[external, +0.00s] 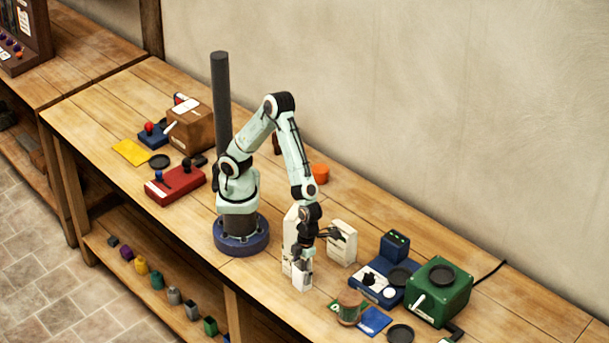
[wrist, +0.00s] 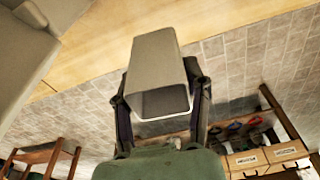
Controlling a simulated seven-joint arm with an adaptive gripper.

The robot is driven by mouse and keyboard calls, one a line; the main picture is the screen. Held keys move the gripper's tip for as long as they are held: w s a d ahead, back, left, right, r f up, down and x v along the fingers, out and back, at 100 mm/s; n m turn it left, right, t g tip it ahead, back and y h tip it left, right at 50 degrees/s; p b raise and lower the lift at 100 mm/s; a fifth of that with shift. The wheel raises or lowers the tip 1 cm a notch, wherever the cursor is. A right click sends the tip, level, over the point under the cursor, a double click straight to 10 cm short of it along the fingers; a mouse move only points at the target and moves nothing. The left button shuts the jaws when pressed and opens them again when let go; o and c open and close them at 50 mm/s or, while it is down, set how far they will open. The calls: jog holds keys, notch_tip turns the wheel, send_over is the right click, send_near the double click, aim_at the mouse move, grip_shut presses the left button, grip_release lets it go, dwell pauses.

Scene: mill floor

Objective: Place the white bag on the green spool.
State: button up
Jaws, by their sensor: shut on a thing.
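The white bag (external: 301,278) is a small pale block under my gripper (external: 302,262) in the external view. In the wrist view the bag (wrist: 158,70) looks grey-white and boxy, with a dark recessed end, and sits between the two fingers (wrist: 162,98). My gripper is shut on it, near the table's front edge. Whether the bag touches the table is unclear. The green spool (external: 349,309), with a brownish middle and green at its edge, stands to the right of the bag and apart from it. The spool cannot be made out in the wrist view.
A white carton (external: 342,243) stands behind my gripper, and another pale upright thing (external: 290,232) is close beside my arm. A blue card (external: 375,321), a black disc (external: 400,333), a blue device (external: 374,284) and a green box (external: 440,295) crowd the spool's right side.

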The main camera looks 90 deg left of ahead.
jog(key=shift+s+a+r+n, duration=0.2)
jog(key=shift+s+r+n, duration=0.05)
jog(key=shift+s+r, duration=0.25)
jog(key=shift+s+a+r+n, duration=0.15)
jog(key=shift+s+r+n, duration=0.15)
jog(key=shift+s, duration=0.2)
jog(key=w+a+r+n, duration=0.2)
jog(key=r, duration=0.4)
jog(key=w+a+r+n, duration=0.2)
jog(key=w+a+r, duration=0.1)
jog(key=r, duration=0.3)
send_near(349, 300)
jog(key=shift+s+a+f+n+t, duration=0.1)
jog(key=shift+s+f+n+t, duration=0.1)
jog(key=shift+s+n+t, duration=0.35)
jog(key=shift+f+m, duration=0.2)
jog(key=shift+m, duration=0.1)
jog(key=shift+w+d+f, duration=0.1)
jog(key=shift+d+f, duration=0.05)
jog(key=shift+f, duration=0.7)
jog(key=shift+d+f, duration=0.1)
jog(key=shift+f, duration=0.75)
jog(key=shift+f, duration=0.1)
